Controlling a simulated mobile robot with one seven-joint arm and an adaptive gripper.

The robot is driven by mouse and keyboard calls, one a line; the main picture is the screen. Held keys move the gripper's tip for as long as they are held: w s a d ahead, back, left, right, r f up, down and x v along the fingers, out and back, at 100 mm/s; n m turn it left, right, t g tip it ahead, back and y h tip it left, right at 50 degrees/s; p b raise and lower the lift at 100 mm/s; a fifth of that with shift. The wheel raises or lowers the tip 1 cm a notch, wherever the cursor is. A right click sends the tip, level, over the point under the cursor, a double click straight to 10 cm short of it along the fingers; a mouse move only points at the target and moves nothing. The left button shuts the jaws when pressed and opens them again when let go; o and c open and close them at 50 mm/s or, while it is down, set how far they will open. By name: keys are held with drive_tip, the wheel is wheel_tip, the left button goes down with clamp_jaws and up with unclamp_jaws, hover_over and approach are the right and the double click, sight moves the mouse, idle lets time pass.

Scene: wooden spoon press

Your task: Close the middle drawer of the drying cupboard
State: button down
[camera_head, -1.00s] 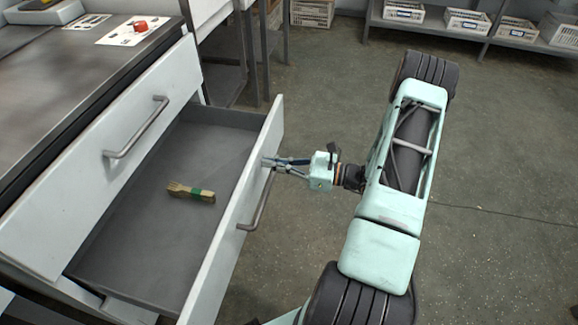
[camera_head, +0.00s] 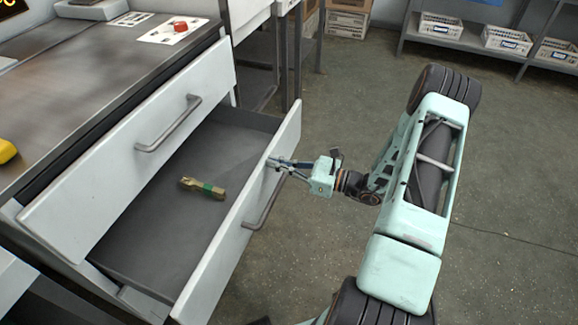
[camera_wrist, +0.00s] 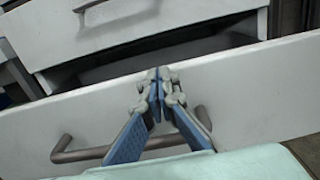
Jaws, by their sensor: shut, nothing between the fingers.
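The middle drawer (camera_head: 222,262) is pulled out, with a white front, a grey bar handle (camera_head: 264,203) and a grey inside. My gripper (camera_head: 272,163) is shut and empty, its fingertips at the outer face of the drawer front, above the handle's upper end. In the wrist view, my gripper (camera_wrist: 158,78) has its blue fingers together near the top edge of the white drawer front (camera_wrist: 245,85), with the handle (camera_wrist: 85,153) below and to the left. Whether the tips touch the front is hard to tell. The drying cupboard (camera_head: 105,100) has a dark metal top.
A brush (camera_head: 203,188) with a green band lies in the open drawer. The drawer above it (camera_head: 130,145) has a white front and its own handle. A red button (camera_head: 180,26) sits on the cupboard top. Shelves with crates (camera_head: 508,40) stand at the back right. The floor between is clear.

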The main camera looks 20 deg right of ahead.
drive_tip(key=b+x, duration=0.2)
drive_tip(key=x, duration=2.4)
drive_tip(key=shift+w+r, duration=0.1)
drive_tip(key=shift+r, duration=0.05)
